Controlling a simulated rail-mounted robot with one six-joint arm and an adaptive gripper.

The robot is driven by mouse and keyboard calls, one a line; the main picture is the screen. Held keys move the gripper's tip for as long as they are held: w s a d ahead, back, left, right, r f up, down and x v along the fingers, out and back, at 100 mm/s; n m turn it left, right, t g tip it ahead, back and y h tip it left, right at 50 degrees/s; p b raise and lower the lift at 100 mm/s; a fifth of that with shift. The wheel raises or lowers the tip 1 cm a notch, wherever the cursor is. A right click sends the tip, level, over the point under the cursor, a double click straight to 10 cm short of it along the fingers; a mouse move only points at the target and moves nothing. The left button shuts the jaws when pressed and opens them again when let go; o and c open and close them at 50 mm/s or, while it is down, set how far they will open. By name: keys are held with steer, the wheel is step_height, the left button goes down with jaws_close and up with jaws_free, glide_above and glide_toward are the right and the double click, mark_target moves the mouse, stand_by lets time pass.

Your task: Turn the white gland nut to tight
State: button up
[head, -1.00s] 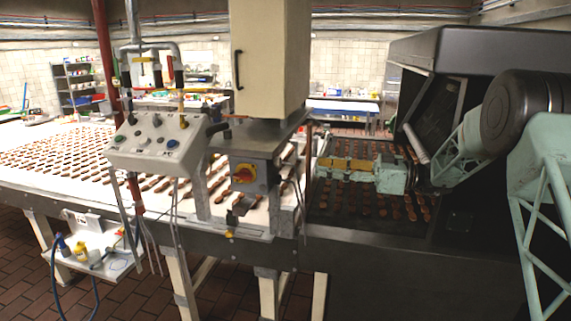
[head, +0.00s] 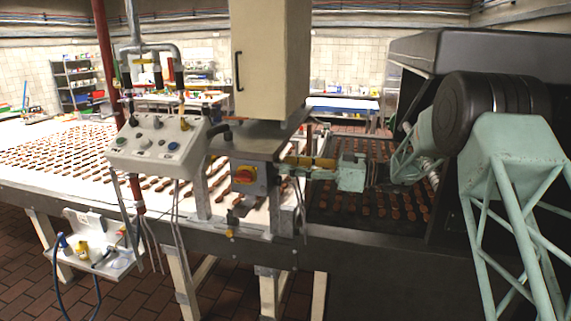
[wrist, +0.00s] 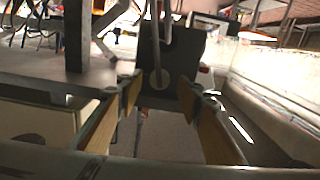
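My gripper (head: 285,163) reaches in from the right with its yellow-brown fingers pointing left, close to the grey box with the red and yellow switch (head: 244,174). In the wrist view the two fingers of my gripper (wrist: 159,88) stand apart, with nothing held between them. A dark box (wrist: 183,50) lies ahead, between and beyond the fingertips. A small pale rounded piece (wrist: 157,78) with a pale cable-like strip above it shows on this box. It may be the white gland nut, but it is too blurred to be sure. I cannot make out the nut in the head view.
A tall cream cabinet (head: 270,60) stands above the switch box. A grey control panel (head: 158,142) stands to its left, with hanging cables below. The conveyor (head: 60,182) carries rows of brown biscuits. A black machine hood (head: 460,50) stands at the right.

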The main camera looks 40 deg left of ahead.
steer(key=shift+x, duration=1)
steer(key=shift+c, duration=0.5)
steer(key=c, duration=0.8)
